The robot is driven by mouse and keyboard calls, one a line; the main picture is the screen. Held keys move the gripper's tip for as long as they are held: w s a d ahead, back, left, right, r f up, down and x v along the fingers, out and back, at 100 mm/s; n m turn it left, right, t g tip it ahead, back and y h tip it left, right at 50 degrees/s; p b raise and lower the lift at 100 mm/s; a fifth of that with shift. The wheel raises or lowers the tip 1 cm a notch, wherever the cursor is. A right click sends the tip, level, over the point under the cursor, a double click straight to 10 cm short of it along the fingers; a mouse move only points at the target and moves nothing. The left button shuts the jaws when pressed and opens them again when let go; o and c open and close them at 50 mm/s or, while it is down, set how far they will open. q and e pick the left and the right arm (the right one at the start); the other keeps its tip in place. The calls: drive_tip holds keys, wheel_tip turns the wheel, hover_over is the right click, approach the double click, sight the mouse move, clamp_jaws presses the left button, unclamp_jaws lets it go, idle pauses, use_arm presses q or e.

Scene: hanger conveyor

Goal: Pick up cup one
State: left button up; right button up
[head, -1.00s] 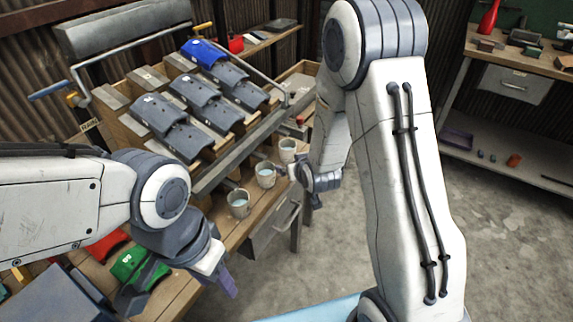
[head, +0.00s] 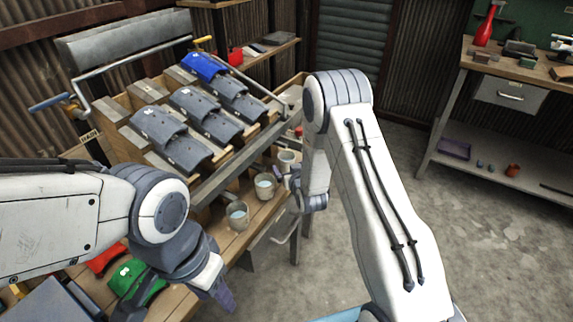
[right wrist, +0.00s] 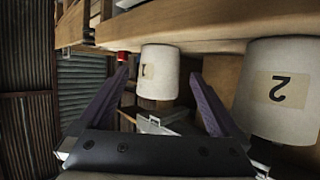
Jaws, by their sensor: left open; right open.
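My right gripper (head: 284,178) is open beside the far cup. In the right wrist view its fingers (right wrist: 160,78) point toward a pale cup (right wrist: 160,60), which shows in the gap between them; its label is turned mostly away and unreadable. The cup labelled 2 (right wrist: 278,95) shows upside down to the right, outside the fingers. My left gripper (head: 222,292) is open and empty over the near bench edge.
A rack of grey covers (head: 170,138) with one blue cover (head: 204,66) rises behind the cups. Red (head: 105,259) and green (head: 135,281) parts lie at the near left. A drawer (head: 272,240) hangs under the bench. The floor to the right is open.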

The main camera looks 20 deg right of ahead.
sight(287, 164)
drive_tip(key=x, duration=0.4)
drive_tip(key=shift+w+f, duration=0.15)
drive_tip(key=c, duration=1.4)
drive_tip(key=shift+c, duration=0.2)
